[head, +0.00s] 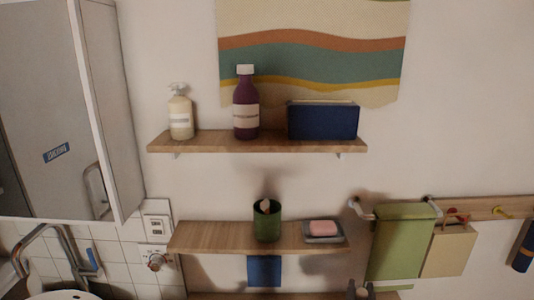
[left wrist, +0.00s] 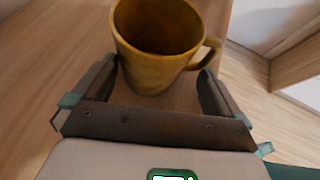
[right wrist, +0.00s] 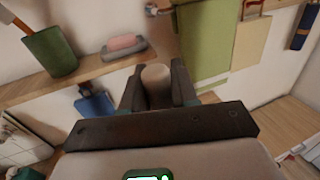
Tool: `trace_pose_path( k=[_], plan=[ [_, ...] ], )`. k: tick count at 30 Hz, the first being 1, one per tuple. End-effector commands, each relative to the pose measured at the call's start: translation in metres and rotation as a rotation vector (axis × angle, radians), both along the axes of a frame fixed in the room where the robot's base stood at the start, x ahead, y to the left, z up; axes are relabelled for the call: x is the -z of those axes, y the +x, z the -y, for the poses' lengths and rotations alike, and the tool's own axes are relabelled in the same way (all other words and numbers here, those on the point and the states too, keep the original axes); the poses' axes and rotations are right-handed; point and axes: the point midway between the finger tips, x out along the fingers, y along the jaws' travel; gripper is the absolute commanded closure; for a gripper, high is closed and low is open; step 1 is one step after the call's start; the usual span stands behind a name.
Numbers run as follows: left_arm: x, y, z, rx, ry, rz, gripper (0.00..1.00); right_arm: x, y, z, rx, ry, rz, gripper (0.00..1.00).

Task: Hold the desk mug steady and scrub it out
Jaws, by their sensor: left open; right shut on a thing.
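The ochre desk mug (left wrist: 155,60) shows in the left wrist view, upright on a wooden surface, its open mouth visible and its handle on the right. My left gripper (left wrist: 157,80) is open, with one finger on each side of the mug's lower part; I cannot tell whether they touch it. Neither shows in the head view. My right gripper (head: 361,286) is at the bottom of the head view, below the lower shelf. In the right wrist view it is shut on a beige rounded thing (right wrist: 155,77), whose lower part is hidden.
A wooden shelf (head: 195,238) holds a green cup (head: 267,224) and a pink soap (head: 323,228) on a grey dish. A higher shelf (head: 210,142) holds two bottles and a blue box (head: 322,121). A green towel (head: 400,245) hangs at right. A blue thing (head: 264,270) is under the lower shelf.

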Motion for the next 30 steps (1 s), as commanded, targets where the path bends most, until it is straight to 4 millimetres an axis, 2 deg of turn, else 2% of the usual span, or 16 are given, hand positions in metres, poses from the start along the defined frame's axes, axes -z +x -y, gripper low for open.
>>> trace_pose_path(
  k=[10,11,12,14,15,29,30],
  plan=[
    [0.0020,0.0012,0.0034,0.000,0.001,0.000,0.00,-0.0001,0.0000,0.0000,0.000,0.000,0.000,1.00],
    [0.0020,0.0012,0.0034,0.000,0.001,0.000,0.06,-0.0001,0.0000,0.0000,0.000,0.000,0.000,1.00],
    [0.0019,0.0011,0.0033,0.000,0.001,0.000,0.20,-0.0001,0.0000,0.0000,0.000,0.000,0.000,1.00],
    [0.0019,0.0010,0.0034,0.000,0.000,0.000,0.39,-0.0001,0.0000,0.0000,0.000,0.000,0.000,1.00],
    [0.0019,0.0010,0.0034,0.000,0.001,0.000,0.44,-0.0001,0.0000,0.0000,0.000,0.000,0.000,1.00],
    [0.0023,0.0010,0.0029,-0.001,0.002,0.000,0.45,0.0000,0.0000,0.0000,0.000,0.000,0.000,1.00],
    [0.0023,0.0010,0.0029,-0.001,0.002,0.000,0.21,0.0000,0.0000,0.0000,0.000,0.000,0.000,1.00]
  ],
)
